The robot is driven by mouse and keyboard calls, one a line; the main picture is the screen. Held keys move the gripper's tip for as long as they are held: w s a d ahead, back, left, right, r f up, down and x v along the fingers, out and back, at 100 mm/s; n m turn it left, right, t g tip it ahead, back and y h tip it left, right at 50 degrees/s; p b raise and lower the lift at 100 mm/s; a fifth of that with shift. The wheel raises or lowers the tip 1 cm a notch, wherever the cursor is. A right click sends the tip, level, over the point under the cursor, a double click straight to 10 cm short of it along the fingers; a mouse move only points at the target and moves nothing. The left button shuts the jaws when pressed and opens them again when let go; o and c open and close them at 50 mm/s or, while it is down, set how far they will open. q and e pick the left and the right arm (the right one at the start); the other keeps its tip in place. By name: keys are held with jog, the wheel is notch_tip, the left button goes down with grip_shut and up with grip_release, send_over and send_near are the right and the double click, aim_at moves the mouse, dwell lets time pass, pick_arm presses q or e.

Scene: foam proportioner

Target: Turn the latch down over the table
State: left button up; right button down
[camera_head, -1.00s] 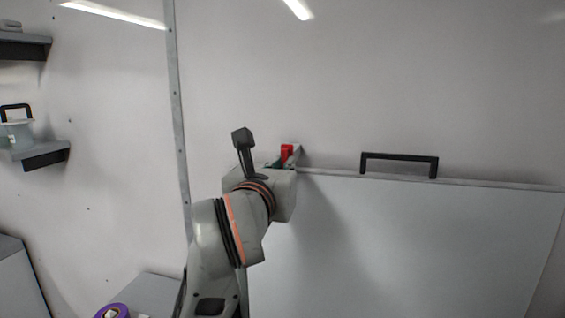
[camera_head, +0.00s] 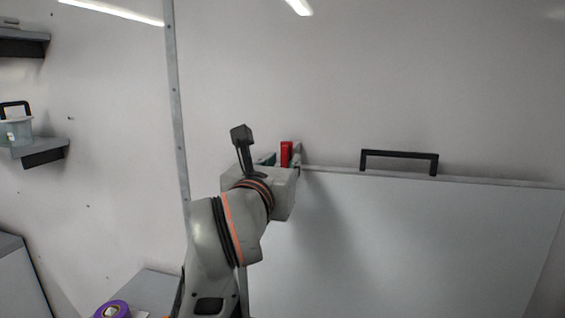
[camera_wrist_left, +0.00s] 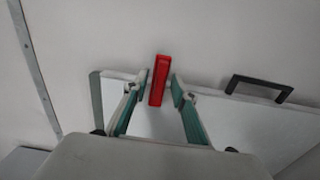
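The red latch (camera_head: 286,154) stands upright at the top left corner of the white table panel (camera_head: 420,245), which is upright against the wall. In the left wrist view, the red latch (camera_wrist_left: 160,80) is between the two green-padded fingers of my left gripper (camera_wrist_left: 156,86). The fingers are apart, with a gap on the latch's left side; the right finger is close to it, and contact cannot be told. In the head view my own wrist hides most of the left gripper (camera_head: 270,160). My right gripper is not in view.
A black handle (camera_head: 400,153) is on the panel's top edge, right of the latch. A vertical metal strip (camera_head: 176,100) runs up the wall. Shelves (camera_head: 40,150) are at the far left, and a purple roll (camera_head: 112,309) lies low at left. The wall above the panel is clear.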

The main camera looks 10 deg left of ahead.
pick_arm(q)
jog(key=s, duration=0.7)
jog(key=shift+a, duration=0.15)
